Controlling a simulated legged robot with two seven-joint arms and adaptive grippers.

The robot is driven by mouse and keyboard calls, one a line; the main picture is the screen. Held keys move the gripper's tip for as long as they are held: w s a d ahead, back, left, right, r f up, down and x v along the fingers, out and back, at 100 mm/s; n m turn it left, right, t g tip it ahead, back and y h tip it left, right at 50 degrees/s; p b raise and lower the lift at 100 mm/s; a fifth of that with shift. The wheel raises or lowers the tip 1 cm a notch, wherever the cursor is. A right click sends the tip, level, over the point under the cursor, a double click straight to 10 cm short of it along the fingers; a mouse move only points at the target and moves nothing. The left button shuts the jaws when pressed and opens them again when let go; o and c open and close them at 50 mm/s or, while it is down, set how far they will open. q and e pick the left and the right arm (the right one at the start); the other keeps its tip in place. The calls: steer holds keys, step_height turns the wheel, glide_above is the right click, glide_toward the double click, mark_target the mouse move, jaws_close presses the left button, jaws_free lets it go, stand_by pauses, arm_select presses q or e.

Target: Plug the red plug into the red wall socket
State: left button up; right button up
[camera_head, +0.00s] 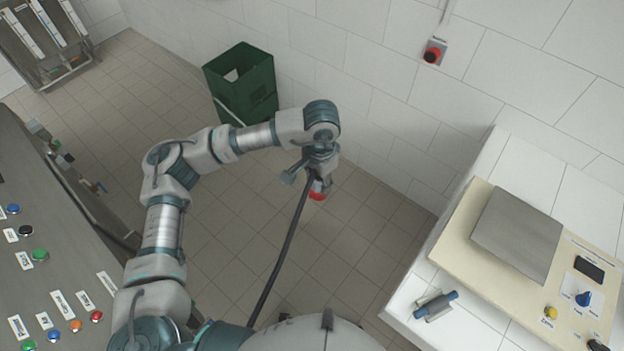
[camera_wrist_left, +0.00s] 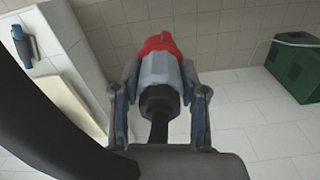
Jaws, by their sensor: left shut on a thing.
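The red plug (camera_head: 318,194) is in my left gripper (camera_head: 318,178), held in the air above the tiled floor in the head view. In the left wrist view the plug (camera_wrist_left: 160,70) has a red front end, a grey-blue body and a black rear with a cable. The left gripper (camera_wrist_left: 160,88) is shut on its body, one finger on each side. A black cable (camera_head: 283,255) hangs from the plug toward my base. The red wall socket (camera_head: 433,53) is on the white tiled wall at the upper right, well apart from the plug. My right gripper is not in view.
A dark green crate (camera_head: 241,85) stands on the floor by the wall. A white counter with a beige panel (camera_head: 480,238) is at the right, with a blue plug-like object (camera_head: 436,304) on its side. A button console (camera_head: 60,250) is at the left.

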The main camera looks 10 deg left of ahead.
arm_select(q)
steer(key=w+d+f+m, duration=0.2)
steer(key=d+f+m, duration=0.2)
steer(key=f, duration=0.1)
steer(key=shift+w+d+m, duration=0.2)
steer(key=shift+w+m, duration=0.1)
steer(key=s+a+r+n, duration=0.2)
steer(key=a+r+n, duration=0.6)
steer(key=r, duration=0.2)
steer(key=shift+s+a, duration=0.3)
steer(key=shift+d, duration=0.15)
steer(key=w+d+n, duration=0.4)
steer(key=d, duration=0.6)
steer(key=shift+w+d+n, duration=0.2)
steer(key=shift+w+n, duration=0.1)
